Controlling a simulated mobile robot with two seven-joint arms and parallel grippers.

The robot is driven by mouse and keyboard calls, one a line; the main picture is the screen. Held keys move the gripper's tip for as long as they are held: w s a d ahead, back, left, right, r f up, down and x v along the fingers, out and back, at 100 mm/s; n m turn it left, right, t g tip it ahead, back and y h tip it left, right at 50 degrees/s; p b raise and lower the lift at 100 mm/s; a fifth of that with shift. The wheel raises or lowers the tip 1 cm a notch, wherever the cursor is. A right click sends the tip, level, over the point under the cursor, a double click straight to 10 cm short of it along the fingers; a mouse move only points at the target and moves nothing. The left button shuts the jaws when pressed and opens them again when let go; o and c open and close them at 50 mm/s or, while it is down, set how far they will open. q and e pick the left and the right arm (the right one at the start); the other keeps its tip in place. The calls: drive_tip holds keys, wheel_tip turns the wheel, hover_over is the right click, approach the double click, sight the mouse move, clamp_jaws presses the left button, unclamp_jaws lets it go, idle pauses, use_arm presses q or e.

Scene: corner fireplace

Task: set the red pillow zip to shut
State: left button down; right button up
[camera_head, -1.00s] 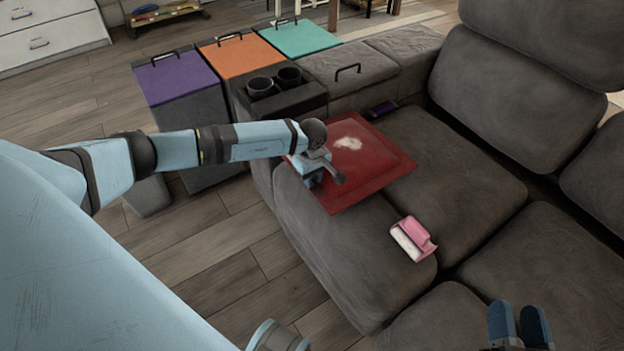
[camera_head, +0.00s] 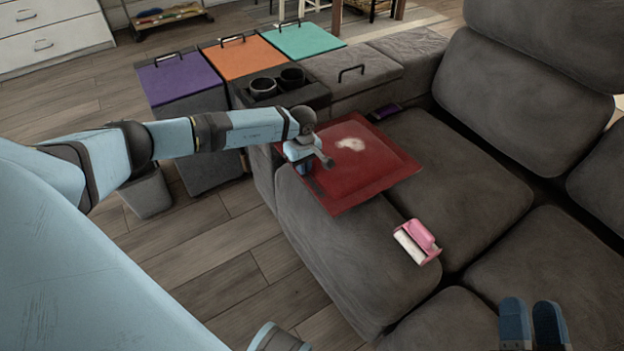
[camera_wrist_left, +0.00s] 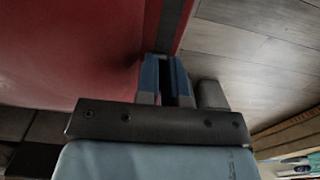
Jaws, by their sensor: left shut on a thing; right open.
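The red pillow (camera_head: 372,178) lies flat on the grey sofa seat, with a whitish patch on its top. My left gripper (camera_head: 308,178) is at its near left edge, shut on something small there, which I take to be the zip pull. The fingers hide the pull itself. In the left wrist view, the shut fingers (camera_wrist_left: 166,76) are at the pillow's edge, where a dark strip (camera_wrist_left: 152,28) runs along the red cloth (camera_wrist_left: 70,50). My right gripper (camera_head: 533,325) is open and empty over the front seat at the bottom right.
A pink and white lint roller (camera_head: 418,242) lies on the seat in front of the pillow. A dark purple item (camera_head: 384,110) lies behind it. Cup holders (camera_head: 277,84) and purple, orange and teal lidded bins (camera_head: 180,77) stand at the left. Open floor lies left of the sofa.

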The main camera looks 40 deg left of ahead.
use_arm(q)
drive_tip(key=w+a+b, duration=0.1)
drive_tip(key=a, duration=0.2)
drive_tip(key=w+a+b, duration=0.1)
drive_tip(key=a, duration=0.2)
drive_tip(key=w+a+b, duration=0.1)
drive_tip(key=w+a, duration=0.1)
drive_tip(key=a, duration=0.1)
drive_tip(key=shift+a, duration=0.2)
use_arm(e)
wheel_tip(320, 180, down, 6)
drive_tip(key=g, duration=0.2)
drive_tip(key=shift+w+a+f+n+g, duration=0.15)
drive_tip(key=shift+w+a+n+g, duration=0.05)
drive_tip(key=shift+a+n+g, duration=0.1)
use_arm(q)
drive_tip(key=shift+s, duration=0.1)
use_arm(e)
drive_tip(key=shift+h, duration=0.3)
use_arm(q)
drive_tip(key=c, duration=1.5)
unclamp_jaws()
wheel_tip(320, 180, up, 14)
drive_tip(key=p, duration=0.4)
use_arm(e)
wheel_tip(320, 180, up, 6)
drive_tip(key=t, duration=0.2)
drive_tip(key=shift+s+d+r+t, duration=0.2)
drive_tip(key=shift+s+d+t, duration=0.05)
drive_tip(key=shift+d+t, duration=0.15)
